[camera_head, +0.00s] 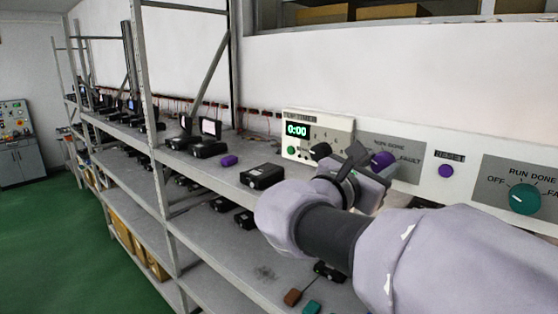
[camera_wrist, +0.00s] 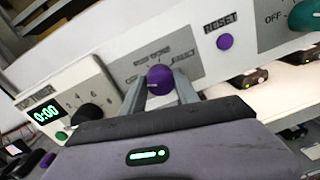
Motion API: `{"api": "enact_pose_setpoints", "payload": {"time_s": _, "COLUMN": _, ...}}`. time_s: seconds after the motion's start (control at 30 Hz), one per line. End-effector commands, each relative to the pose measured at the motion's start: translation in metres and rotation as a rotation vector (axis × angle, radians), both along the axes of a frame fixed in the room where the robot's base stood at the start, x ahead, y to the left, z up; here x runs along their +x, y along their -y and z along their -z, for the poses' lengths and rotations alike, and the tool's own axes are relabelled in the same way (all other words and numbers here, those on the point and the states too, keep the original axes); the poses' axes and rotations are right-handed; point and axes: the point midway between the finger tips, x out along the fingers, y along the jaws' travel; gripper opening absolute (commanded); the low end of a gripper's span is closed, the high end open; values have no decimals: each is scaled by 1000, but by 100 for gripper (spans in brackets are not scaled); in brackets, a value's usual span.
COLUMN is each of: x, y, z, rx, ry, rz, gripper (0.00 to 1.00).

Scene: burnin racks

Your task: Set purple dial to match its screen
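The purple dial (camera_head: 382,160) is on a grey plate on the white wall panel, with RUN DONE and FAULT style labels around it. In the wrist view the dial (camera_wrist: 160,80) is between the two fingertips of my gripper (camera_wrist: 161,78). The fingers stand apart, close on either side of it; I cannot tell whether they touch it. In the head view my gripper (camera_head: 366,160) partly covers the plate. The dial's pointer direction is not readable. A small lit screen (camera_head: 210,127) stands on the shelf near a purple block (camera_head: 229,160); its text is too small to read.
Left of the dial, a timer box (camera_head: 318,138) shows 0:00 in green beside a black knob (camera_wrist: 86,117). To the right are a purple RESET button (camera_head: 446,170) and a teal dial (camera_head: 524,199). Black devices (camera_head: 262,176) sit on the shelf below.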

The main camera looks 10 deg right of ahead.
Motion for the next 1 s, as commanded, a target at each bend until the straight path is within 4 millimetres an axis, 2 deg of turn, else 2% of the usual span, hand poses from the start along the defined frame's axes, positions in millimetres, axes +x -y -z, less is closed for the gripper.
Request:
{"api": "enact_pose_setpoints", "payload": {"time_s": 0.47, "x": 0, "y": 0, "z": 4, "rx": 61, "ry": 79, "rz": 1, "gripper": 0}}
{"api": "enact_pose_setpoints", "payload": {"time_s": 1.0, "x": -1, "y": 0, "z": 6, "rx": 359, "ry": 460, "rz": 0, "gripper": 0}}
